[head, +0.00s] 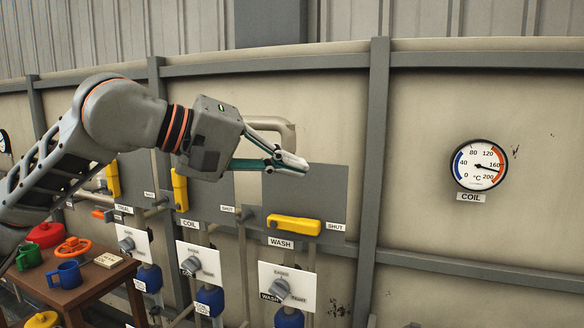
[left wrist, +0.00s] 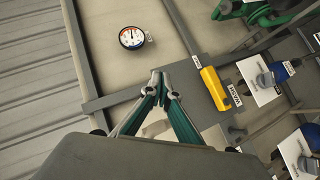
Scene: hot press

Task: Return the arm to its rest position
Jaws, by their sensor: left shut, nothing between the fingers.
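My left gripper (head: 302,166) is raised in front of the grey wall panels, above and just beside the WASH lever. Its green and grey fingers are shut with nothing between them. In the left wrist view the fingers (left wrist: 161,82) meet at their tips. The yellow WASH lever (head: 294,225) lies horizontal beside a SHUT label, apart from the gripper; it also shows in the left wrist view (left wrist: 215,88). My left arm reaches in from the left of the head view. My right gripper does not show in the head view.
Two yellow levers (head: 180,190) (head: 113,179) stand upright to the left. A COIL gauge (head: 479,165) is on the wall at right. A wooden table (head: 90,285) with mugs is below my left arm. A green item (left wrist: 256,14) at the wrist view's top right is unclear.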

